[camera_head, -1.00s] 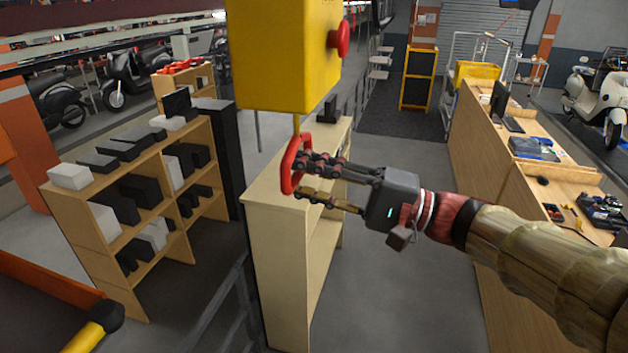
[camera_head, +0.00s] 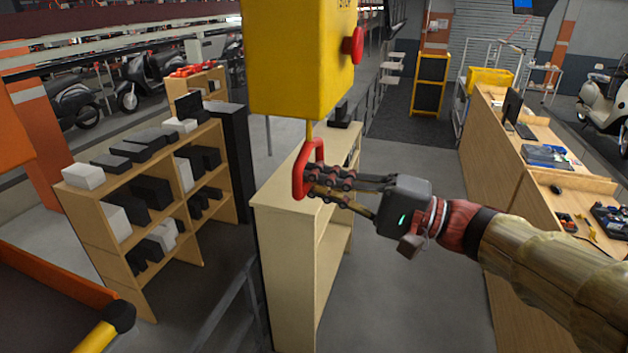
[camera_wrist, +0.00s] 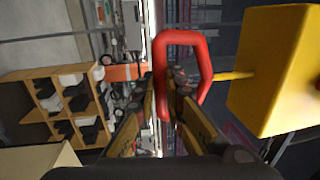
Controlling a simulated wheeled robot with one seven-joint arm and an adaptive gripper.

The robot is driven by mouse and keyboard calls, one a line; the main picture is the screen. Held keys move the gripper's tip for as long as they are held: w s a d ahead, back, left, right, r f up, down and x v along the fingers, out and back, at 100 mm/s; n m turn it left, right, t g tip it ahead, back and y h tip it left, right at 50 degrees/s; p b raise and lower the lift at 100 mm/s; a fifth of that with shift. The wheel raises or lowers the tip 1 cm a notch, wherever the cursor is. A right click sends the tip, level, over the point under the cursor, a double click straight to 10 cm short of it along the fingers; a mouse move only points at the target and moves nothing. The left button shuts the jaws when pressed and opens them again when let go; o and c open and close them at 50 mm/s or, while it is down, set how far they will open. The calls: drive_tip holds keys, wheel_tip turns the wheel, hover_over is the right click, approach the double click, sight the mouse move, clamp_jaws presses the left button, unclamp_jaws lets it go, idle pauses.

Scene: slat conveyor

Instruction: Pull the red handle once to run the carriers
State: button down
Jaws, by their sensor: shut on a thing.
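The red handle (camera_head: 299,168) is a ring that hangs on a thin yellow rod under a yellow box (camera_head: 290,60) in the head view. My gripper (camera_head: 315,182) is shut on the lower right side of the ring, with its fingers coming from the right. In the wrist view the red handle (camera_wrist: 161,75) stands in front of the fingers, and the gripper (camera_wrist: 172,95) closes around its near bar. The yellow box (camera_wrist: 275,70) is at the right there, joined to the ring by the rod. The fingertips partly hide behind the bar.
A red button (camera_head: 353,45) sticks out of the yellow box's right side. A pale wooden shelf unit (camera_head: 285,270) stands just below the handle. A shelf with black and white boxes (camera_head: 75,215) is at the left, and a long wooden counter (camera_head: 490,190) is at the right. Open floor lies between.

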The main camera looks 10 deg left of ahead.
wheel_tip(320, 180, down, 6)
drive_tip(key=b, duration=0.6)
drive_tip(key=shift+r+p, duration=0.85)
drive_tip(key=shift+r, duration=2.15)
drive_tip(key=c, duration=1.9)
unclamp_jaws()
drive_tip(key=shift+o, duration=0.3)
drive_tip(key=d+f+b, duration=0.1)
drive_tip(key=d+b, duration=0.2)
drive_tip(key=d, duration=0.6)
drive_tip(key=shift+s+f, duration=0.2)
drive_tip(key=shift+s, duration=0.2)
